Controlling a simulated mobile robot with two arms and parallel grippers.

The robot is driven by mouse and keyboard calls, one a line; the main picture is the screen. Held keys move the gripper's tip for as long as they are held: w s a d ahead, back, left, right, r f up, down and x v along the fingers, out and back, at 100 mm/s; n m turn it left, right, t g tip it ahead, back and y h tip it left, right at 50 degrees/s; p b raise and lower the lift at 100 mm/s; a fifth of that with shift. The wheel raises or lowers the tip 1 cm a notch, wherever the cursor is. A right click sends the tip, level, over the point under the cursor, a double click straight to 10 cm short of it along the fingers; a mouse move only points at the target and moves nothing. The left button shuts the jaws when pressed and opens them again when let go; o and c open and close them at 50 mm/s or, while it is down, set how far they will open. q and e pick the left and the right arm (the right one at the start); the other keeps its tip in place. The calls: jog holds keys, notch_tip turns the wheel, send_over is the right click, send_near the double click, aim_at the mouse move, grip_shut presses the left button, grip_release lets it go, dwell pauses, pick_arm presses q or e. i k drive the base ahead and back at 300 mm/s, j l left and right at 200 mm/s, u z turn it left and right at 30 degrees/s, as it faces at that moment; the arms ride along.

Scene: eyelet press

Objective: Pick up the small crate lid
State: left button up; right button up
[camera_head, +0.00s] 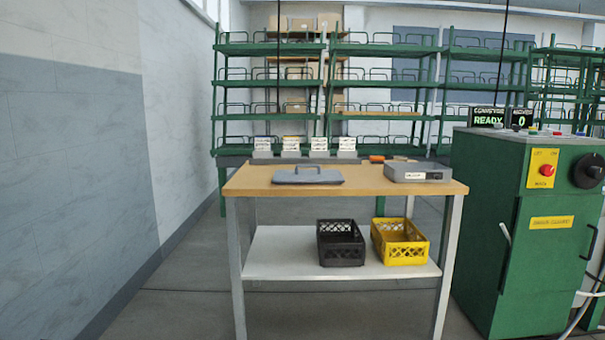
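A flat grey lid with a raised handle (307,175) lies on the left part of the wooden table top (362,185). It looks like the small crate lid. A black crate (341,243) and a yellow crate (400,242) stand side by side on the table's lower shelf, both open at the top. Neither of my grippers shows in the head view.
A grey box with a label (418,171) sits at the table's right. A small orange item (377,159) lies at its back edge. A green machine (515,225) stands right of the table; green racks (385,82) stand behind. Floor left of the table is clear.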

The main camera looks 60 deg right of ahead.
aim_at(296, 176)
jog(key=z, duration=1.9)
